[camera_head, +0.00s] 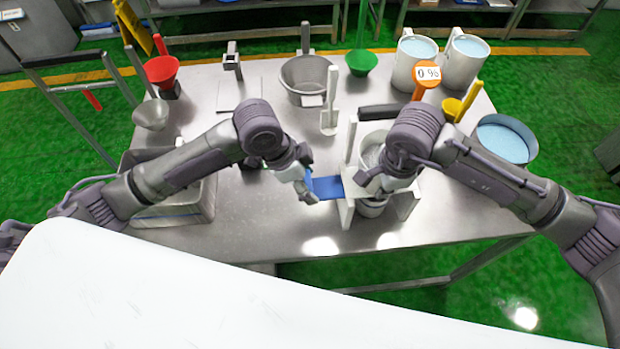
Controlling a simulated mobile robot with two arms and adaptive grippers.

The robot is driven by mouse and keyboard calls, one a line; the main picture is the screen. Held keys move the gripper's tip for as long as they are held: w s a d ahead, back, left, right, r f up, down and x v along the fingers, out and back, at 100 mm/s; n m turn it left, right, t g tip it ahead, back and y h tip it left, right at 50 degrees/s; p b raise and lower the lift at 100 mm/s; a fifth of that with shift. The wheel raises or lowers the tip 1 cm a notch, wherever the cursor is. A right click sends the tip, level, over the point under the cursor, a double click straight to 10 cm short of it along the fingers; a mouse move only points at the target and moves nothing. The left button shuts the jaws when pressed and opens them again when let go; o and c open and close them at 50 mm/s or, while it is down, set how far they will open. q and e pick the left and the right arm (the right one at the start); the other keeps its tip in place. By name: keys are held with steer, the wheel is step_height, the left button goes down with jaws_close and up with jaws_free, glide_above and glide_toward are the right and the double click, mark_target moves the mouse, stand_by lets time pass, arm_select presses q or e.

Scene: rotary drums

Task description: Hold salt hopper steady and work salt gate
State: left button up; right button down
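The salt hopper (373,142) is a grey metal vessel in a white stand (347,212) at the front right of the table. My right arm hides part of it. The salt gate (329,187) is a flat blue plate that sticks out of the stand to the left. My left gripper (308,187) is at the gate's left end, with its fingers close to or touching the blue plate. My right gripper (366,181) is at the hopper's front, against or just before the stand. Whether either gripper is closed on anything is too small to tell.
A grey pot (306,80), a white scoop (329,118), red funnel (161,70) and green funnel (362,62) stand behind. White mugs (463,62) and a blue-filled bowl (503,140) are at right. A grey bin (199,207) stands at left. The table (270,225) is bare in front.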

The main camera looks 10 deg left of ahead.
arm_select(q)
steer(key=shift+o, duration=1.2)
steer(key=v, duration=1.2)
steer(key=shift+s, duration=0.1)
